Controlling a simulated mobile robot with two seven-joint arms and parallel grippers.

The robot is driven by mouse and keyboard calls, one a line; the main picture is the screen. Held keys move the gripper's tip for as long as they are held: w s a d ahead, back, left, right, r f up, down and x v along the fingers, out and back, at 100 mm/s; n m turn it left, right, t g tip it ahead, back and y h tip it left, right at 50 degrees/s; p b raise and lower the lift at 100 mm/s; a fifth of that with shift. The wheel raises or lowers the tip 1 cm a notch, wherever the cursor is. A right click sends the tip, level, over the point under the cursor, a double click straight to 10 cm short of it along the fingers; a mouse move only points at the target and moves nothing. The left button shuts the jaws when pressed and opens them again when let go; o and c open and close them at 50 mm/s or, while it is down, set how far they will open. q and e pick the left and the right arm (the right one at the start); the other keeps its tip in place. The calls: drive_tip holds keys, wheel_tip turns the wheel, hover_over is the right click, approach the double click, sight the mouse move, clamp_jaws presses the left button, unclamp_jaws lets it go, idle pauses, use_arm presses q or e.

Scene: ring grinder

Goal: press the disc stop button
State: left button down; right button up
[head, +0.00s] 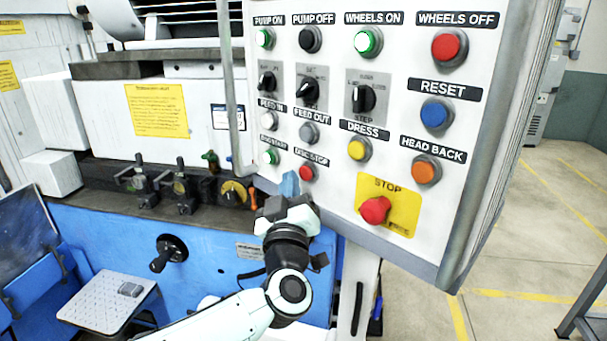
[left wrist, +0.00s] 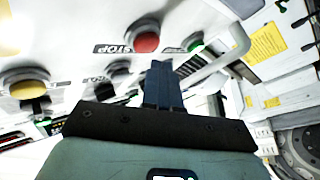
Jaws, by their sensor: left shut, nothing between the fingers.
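The disc stop button (head: 308,172) is a small red button in the lower left of the control panel, under the "DISC STOP" label. It also shows in the left wrist view, just past the fingertips, as a red cap (left wrist: 147,37). My left gripper (head: 290,183) is shut and empty, its blue fingers pointing up at the panel just left of and below this button. In the left wrist view the closed fingers (left wrist: 160,78) end just below the red cap; I cannot tell if they touch it. My right gripper is not in view.
The green disc start button (head: 270,157) is just left of the disc stop. A red stop knob on a yellow plate (head: 405,214) is at the lower right. A grey pipe (head: 234,120) runs along the panel's left edge.

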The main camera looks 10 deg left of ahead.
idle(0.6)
use_arm(q)
drive_tip(key=shift+w+d, duration=0.25)
drive_tip(key=shift+w, duration=0.15)
